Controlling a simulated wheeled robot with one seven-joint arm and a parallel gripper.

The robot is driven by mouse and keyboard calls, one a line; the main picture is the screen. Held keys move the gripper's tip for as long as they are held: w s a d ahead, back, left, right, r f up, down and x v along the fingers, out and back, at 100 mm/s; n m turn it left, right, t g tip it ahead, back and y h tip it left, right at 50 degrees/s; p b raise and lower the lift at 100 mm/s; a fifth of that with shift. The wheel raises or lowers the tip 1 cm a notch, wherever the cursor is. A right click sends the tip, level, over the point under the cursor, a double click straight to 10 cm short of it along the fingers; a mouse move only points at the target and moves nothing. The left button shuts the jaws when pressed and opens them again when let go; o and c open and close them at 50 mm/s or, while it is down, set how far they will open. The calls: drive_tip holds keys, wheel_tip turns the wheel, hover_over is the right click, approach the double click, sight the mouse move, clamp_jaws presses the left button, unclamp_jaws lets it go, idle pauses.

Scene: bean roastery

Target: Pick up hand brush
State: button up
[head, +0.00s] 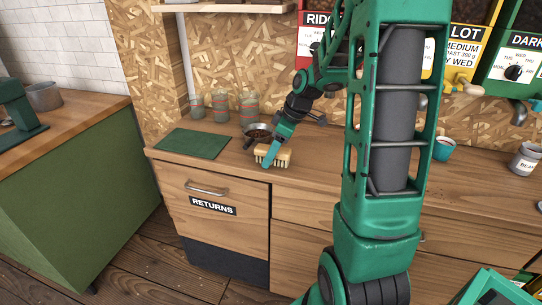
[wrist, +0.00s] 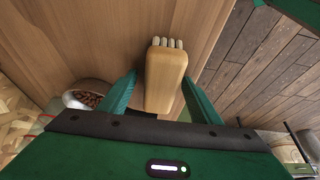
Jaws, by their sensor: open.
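The hand brush (head: 282,156) has a pale wooden body with light bristles. It lies on the wooden counter near its front edge, above the drawer labelled RETURNS. In the wrist view the brush (wrist: 166,80) lies between the two green fingers of my gripper (wrist: 160,92). The fingers are open, one on each side of the wooden body, and a gap shows beside at least the right one. In the head view my gripper (head: 268,160) reaches down to the brush and hides part of it.
A bowl of beans (head: 257,131) stands just behind the brush; it also shows in the wrist view (wrist: 82,99). A green mat (head: 193,144) lies to the left, with several glass jars (head: 221,104) behind it. A teal cup (head: 444,148) and a metal can (head: 525,158) stand to the right.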

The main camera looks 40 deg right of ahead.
sight(266, 149)
idle(0.3)
drive_tip(key=c, duration=1.2)
drive_tip(key=shift+r, duration=0.1)
drive_tip(key=shift+r, duration=0.35)
drive_tip(key=r, duration=0.2)
drive_tip(key=a+r, duration=0.1)
drive_tip(key=r, duration=0.1)
drive_tip(key=shift+s, duration=0.1)
drive_tip(key=s+a+r, duration=0.1)
drive_tip(key=a+r, duration=0.1)
drive_tip(key=a, duration=0.1)
drive_tip(key=s+a+r, duration=0.1)
drive_tip(key=a+r, duration=0.1)
drive_tip(key=a, duration=0.1)
drive_tip(key=s+a+r, duration=0.1)
drive_tip(key=a+r, duration=0.1)
drive_tip(key=a, duration=0.2)
drive_tip(key=shift+s+a+r, duration=0.1)
